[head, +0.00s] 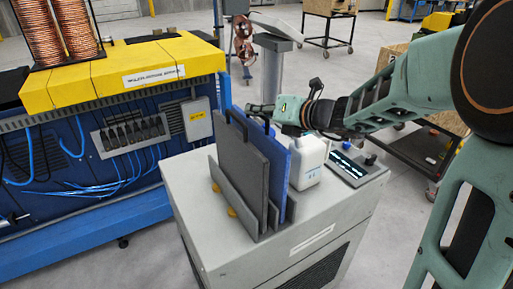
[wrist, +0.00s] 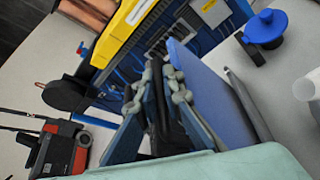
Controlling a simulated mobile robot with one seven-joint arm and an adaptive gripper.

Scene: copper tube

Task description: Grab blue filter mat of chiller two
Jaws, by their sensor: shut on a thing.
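The blue filter mat (head: 297,178) stands upright in a slotted grey holder on top of a light grey chiller cabinet (head: 200,190), behind a dark grey mat (head: 241,165). My gripper (head: 262,109) reaches in from the right and is shut at the black handle on the mat's top edge. In the wrist view, the fingers (wrist: 163,85) close around a dark handle beside a broad blue panel (wrist: 213,90). The mat's lower part is hidden by the grey mat and holder. The label on the cabinet is too small to read.
A white jug (head: 308,160) stands right beside the mat, close under my arm. A display panel (head: 350,167) is at the cabinet's right. A blue and yellow machine (head: 140,75) with copper coils (head: 75,30) stands to the left. A dark cart (head: 425,150) is at the right.

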